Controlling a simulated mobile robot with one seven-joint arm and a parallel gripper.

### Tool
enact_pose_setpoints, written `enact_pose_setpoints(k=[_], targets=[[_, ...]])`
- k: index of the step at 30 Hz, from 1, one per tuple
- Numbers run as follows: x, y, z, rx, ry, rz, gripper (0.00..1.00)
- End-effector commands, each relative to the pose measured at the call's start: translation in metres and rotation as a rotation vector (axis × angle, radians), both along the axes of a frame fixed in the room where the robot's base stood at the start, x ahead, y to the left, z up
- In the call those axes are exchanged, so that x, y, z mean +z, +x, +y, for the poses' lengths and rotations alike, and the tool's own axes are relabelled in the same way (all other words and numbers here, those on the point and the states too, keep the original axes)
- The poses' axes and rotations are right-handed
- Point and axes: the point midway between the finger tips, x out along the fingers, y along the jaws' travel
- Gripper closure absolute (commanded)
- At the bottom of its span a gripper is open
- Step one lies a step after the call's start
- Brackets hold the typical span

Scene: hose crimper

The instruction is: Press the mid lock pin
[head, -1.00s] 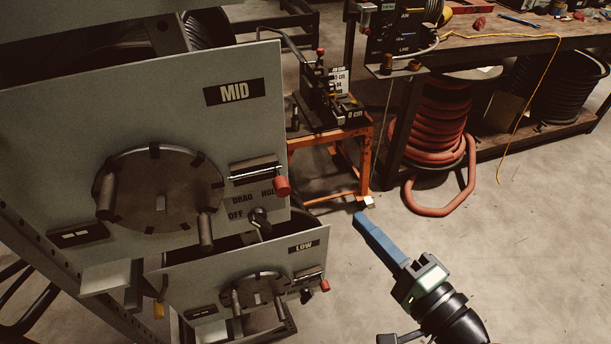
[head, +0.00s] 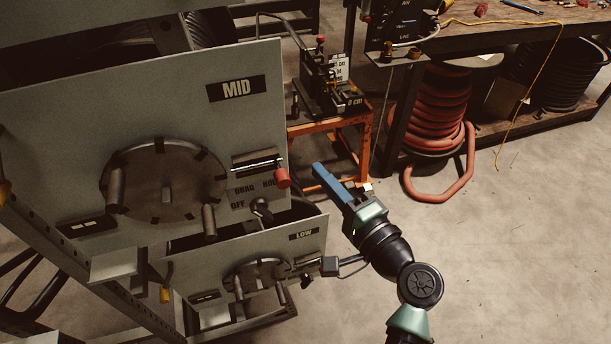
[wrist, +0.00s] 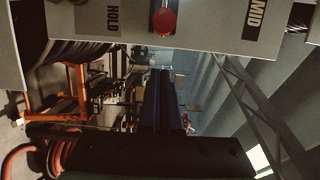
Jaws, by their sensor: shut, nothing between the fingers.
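The mid lock pin has a red knob (head: 282,177) at the right edge of the grey MID panel (head: 110,110). Its metal rod (head: 256,165) runs leftward from the knob. The red knob also shows at the top centre of the wrist view (wrist: 163,21). My gripper (head: 318,168) has blue fingers held together, with nothing between them. It is just right of the red knob in the head view, pointing up and left. In the wrist view the fingers lie below the knob, with a visible gap.
The LOW panel (head: 300,252) sits below. An orange stand (head: 330,125) is behind my gripper. Open floor (head: 500,270) lies to the right.

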Motion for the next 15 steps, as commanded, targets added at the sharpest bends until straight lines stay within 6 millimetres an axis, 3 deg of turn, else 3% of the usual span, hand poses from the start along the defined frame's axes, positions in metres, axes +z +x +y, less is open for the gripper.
enact_pose_setpoints(k=[6,15], targets=[[0.001,-0.011,0.027,0.002,0.002,0.002,1.00],[-0.001,-0.013,0.032,0.001,0.002,0.001,1.00]])
